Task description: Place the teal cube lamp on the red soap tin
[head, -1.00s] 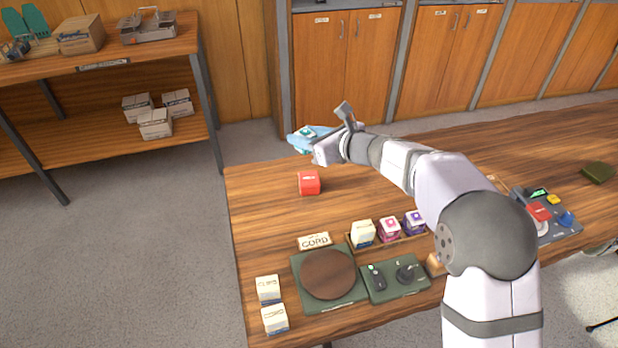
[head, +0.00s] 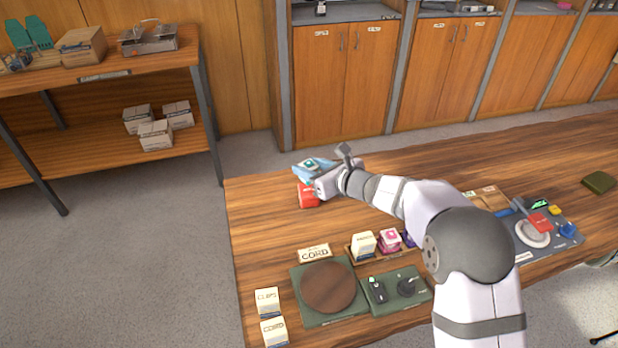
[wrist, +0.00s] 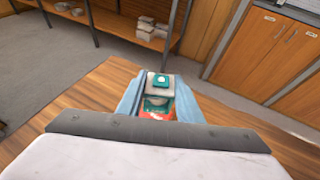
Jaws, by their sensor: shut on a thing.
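The teal cube lamp (wrist: 158,90) is between the two blue fingers of my gripper (wrist: 160,105) in the wrist view, with its teal top face showing. In the head view my gripper (head: 311,170) is shut on the lamp (head: 312,164), which is mostly hidden by the fingers. The red soap tin (head: 307,197) stands on the table near its far left corner, just below the gripper in the picture. A red strip of the tin (wrist: 156,115) shows under the lamp in the wrist view. I cannot tell whether lamp and tin touch.
A green base with a round wooden disc (head: 327,287), a green control panel (head: 398,291) and a crate of small boxes (head: 361,256) stand nearer on the table (head: 262,215). White boxes (head: 267,301) stand at the left edge. The wood around the tin is clear.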

